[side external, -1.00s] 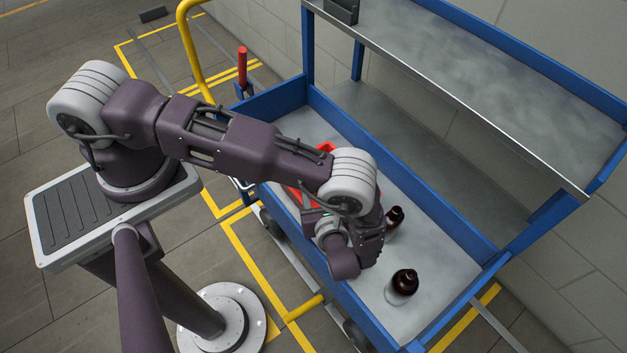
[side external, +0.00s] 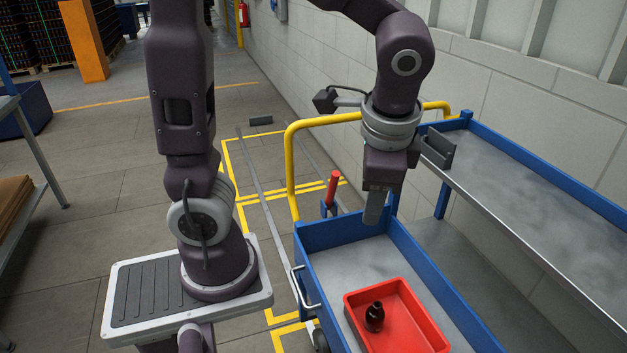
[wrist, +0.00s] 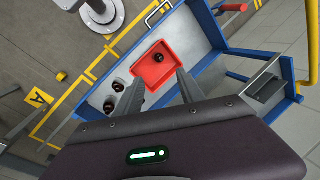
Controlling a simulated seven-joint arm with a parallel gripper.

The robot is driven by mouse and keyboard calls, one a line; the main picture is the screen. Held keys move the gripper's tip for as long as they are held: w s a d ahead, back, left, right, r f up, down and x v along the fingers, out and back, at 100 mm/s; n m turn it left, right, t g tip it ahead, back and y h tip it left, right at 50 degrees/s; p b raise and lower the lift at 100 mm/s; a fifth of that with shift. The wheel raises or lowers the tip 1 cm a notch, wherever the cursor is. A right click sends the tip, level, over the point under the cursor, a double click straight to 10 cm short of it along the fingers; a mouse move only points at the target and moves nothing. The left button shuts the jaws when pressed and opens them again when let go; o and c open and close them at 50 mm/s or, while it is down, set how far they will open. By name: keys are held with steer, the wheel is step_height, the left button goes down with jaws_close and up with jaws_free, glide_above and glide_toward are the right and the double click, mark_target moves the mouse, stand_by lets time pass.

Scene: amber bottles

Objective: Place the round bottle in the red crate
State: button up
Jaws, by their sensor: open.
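The red crate (side external: 428,322) stands in the blue-walled cart's lower bed and also shows in the wrist view (wrist: 146,72). One dark amber bottle with a black cap (side external: 375,316) stands upright inside it, near its left wall in the side view. It shows from above in the wrist view (wrist: 155,85). Two more dark bottles, one (wrist: 118,86) and another (wrist: 109,106), stand on the bed outside the crate. I cannot tell the bottles' exact body shapes. My gripper (side external: 380,208) is open and empty, pointing down above the bed's far end, well clear of the crate.
The cart's upper shelf (side external: 540,200) overhangs the right side, with a grey bracket (side external: 437,152) at its end. A yellow handle rail (side external: 292,170) and a red lever (side external: 332,190) stand by the cart's end. The bed below my gripper is clear.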

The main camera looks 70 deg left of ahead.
steer(key=s+r+n+t+h, duration=0.3)
steer(key=s+r+n+t, duration=0.1)
steer(key=s, duration=0.6)
steer(key=shift+d+r+n, duration=0.25)
steer(key=shift+r+n, duration=0.2)
steer(key=shift+n, duration=0.25)
